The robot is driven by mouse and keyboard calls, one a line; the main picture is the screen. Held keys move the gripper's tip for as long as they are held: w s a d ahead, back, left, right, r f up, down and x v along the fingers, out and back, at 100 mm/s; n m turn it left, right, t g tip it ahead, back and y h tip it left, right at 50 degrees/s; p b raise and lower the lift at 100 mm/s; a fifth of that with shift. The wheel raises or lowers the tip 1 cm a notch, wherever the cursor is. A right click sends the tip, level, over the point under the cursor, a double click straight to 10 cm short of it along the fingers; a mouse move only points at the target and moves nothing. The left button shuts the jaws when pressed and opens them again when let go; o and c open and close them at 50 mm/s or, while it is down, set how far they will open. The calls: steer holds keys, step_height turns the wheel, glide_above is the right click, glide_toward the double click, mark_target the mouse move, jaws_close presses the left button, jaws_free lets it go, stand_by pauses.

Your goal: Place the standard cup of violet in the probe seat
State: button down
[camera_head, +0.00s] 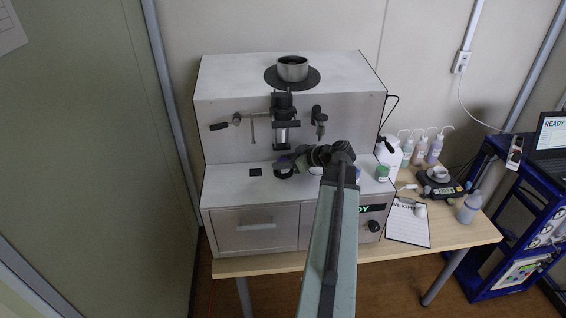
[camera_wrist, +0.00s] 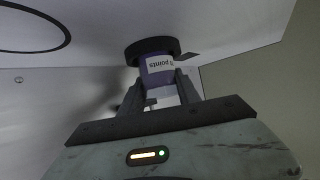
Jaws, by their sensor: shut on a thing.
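My gripper (camera_wrist: 160,92) is shut on a violet cup (camera_wrist: 156,68) with a white label and a wide dark round rim or piece at its top edge in the wrist view. In the head view my gripper (camera_head: 296,160) is low over the front deck of the analyser (camera_head: 230,190), below the dark probe column (camera_head: 285,125). A bit of the violet cup (camera_head: 284,173) shows at the gripper's left end. The arm hides part of the deck. I cannot tell the probe seat apart from the cup, or whether they touch.
A green-topped cup (camera_head: 382,173) and a blue cup (camera_head: 357,175) stand at the deck's right. A black square (camera_head: 255,172) marks the deck's left. A side table (camera_head: 455,232) holds bottles (camera_head: 435,147), a scale (camera_head: 440,187) and a clipboard (camera_head: 408,226).

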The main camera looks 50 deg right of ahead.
steer(key=c, duration=0.9)
jaws_free()
steer(key=shift+f, duration=0.1)
steer(key=shift+o, duration=0.2)
steer(key=shift+r+p, duration=0.3)
steer(key=p+v, duration=0.5)
steer(key=v, duration=0.6)
steer(key=shift+s, duration=0.4)
